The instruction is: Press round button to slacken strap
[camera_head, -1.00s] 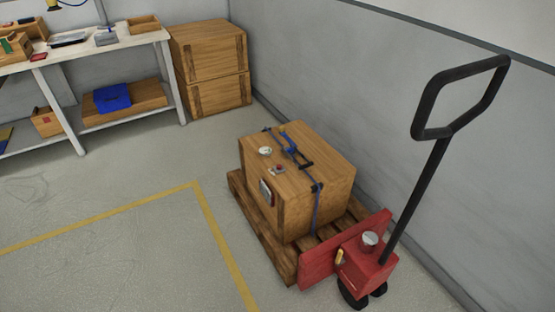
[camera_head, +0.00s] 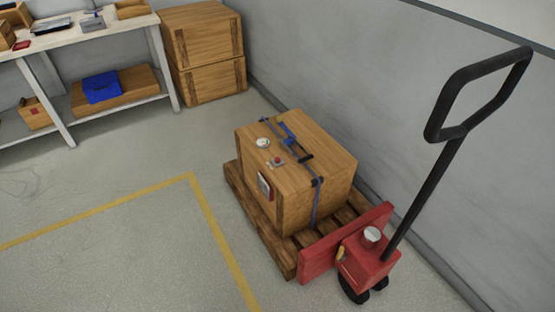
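A wooden crate (camera_head: 308,200) sits on a wooden pallet (camera_head: 258,225) right of the middle. A blue strap (camera_head: 317,203) runs over the crate's top and down its near side, with a blue and black buckle (camera_head: 295,144) on top. A small box with a red round button (camera_head: 277,160) is on the crate's top beside the strap. A white round disc (camera_head: 263,142) lies near it. A red-framed panel (camera_head: 265,186) is on the crate's left side. Neither of my grippers is in view.
A red pallet jack (camera_head: 367,262) with a tall black handle stands at the pallet's near right end. A grey wall (camera_head: 385,110) runs close behind. A workbench (camera_head: 75,45) and stacked crates (camera_head: 205,50) stand at the back left. The floor inside the yellow line (camera_head: 120,209) is clear.

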